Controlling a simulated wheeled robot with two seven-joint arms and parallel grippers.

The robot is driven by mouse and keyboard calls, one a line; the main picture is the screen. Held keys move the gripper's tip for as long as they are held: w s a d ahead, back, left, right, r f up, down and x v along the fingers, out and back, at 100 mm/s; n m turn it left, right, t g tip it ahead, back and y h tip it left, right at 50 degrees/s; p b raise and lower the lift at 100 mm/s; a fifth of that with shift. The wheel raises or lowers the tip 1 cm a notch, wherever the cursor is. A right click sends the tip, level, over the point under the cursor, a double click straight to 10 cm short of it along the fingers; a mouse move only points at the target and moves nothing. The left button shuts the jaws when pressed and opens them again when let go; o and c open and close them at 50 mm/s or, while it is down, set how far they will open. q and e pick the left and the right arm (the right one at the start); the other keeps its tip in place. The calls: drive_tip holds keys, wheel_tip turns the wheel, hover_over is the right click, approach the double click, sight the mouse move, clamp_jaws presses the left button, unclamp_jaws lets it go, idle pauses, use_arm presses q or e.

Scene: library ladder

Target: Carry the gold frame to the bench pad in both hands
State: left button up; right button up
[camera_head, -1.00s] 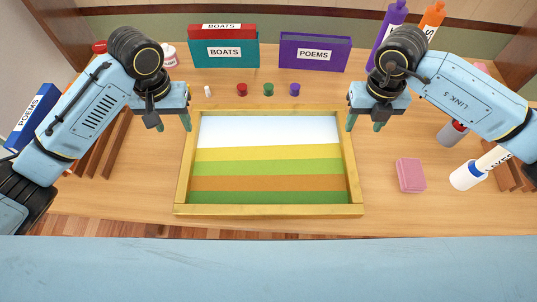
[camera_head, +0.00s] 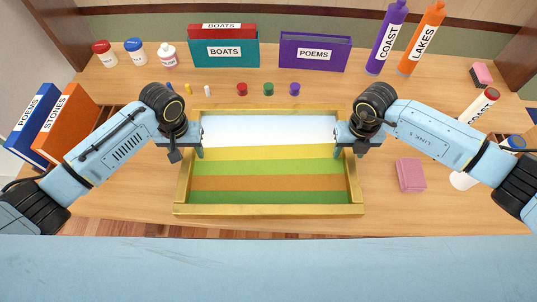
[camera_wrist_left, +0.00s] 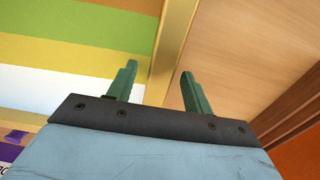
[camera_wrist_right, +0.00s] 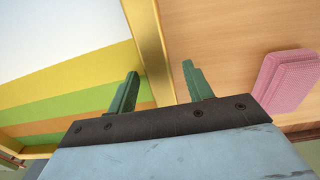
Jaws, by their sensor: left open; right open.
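The gold frame (camera_head: 268,210) lies flat on the wooden bench, around a picture of white, yellow, green and orange stripes. My left gripper (camera_head: 187,152) is open at the frame's left side. In the left wrist view its fingers (camera_wrist_left: 157,88) are apart, with the gold side bar (camera_wrist_left: 174,45) between them. My right gripper (camera_head: 348,150) is open at the frame's right side. In the right wrist view its fingers (camera_wrist_right: 160,85) stand on either side of the gold bar (camera_wrist_right: 148,45). No contact between fingers and bar can be made out. I cannot identify the bench pad.
A pink block (camera_head: 410,175) lies right of the frame. Small red (camera_head: 242,89), green (camera_head: 268,89) and purple (camera_head: 294,89) pieces stand behind it. Books labelled BOATS (camera_head: 224,53) and POEMS (camera_head: 314,53) and tall bottles (camera_head: 421,38) stand at the back.

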use_arm(q)
clamp_jaws()
use_arm(e)
clamp_jaws()
use_arm(q)
drive_tip(key=shift+w+r, duration=0.1)
use_arm(e)
drive_tip(key=shift+w+r, duration=0.1)
idle(0.9)
